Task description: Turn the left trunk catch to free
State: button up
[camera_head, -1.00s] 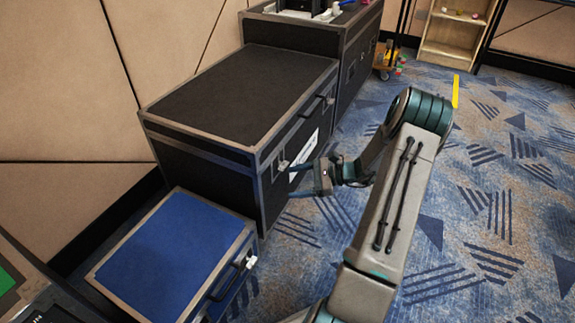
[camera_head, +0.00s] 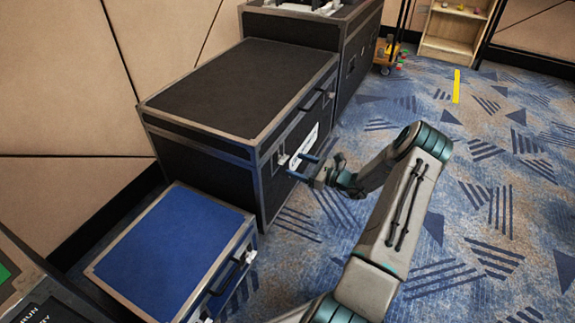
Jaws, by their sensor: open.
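The black trunk (camera_head: 235,88) with grey metal edges stands against the wall, its lid shut. Its left catch (camera_head: 282,158) is a small pale fitting on the front face near the left corner. My gripper (camera_head: 305,166) is open in front of that face, its two fingers pointing left toward the catch. The fingers are close to the catch; I cannot tell whether they touch it. Nothing shows between them. The catch's exact turn is too small to read.
A blue case (camera_head: 175,250) with a handle stands on the floor at front left. Another dark trunk (camera_head: 350,50) stands behind. A wooden shelf (camera_head: 452,28) and an orange trolley (camera_head: 388,58) are farther back. The carpet (camera_head: 490,190) at right is clear.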

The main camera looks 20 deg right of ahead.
aim_at(282, 160)
jog(key=b+x, duration=0.1)
jog(key=x, duration=0.3)
jog(key=shift+w+a, duration=0.25)
jog(key=c, duration=1)
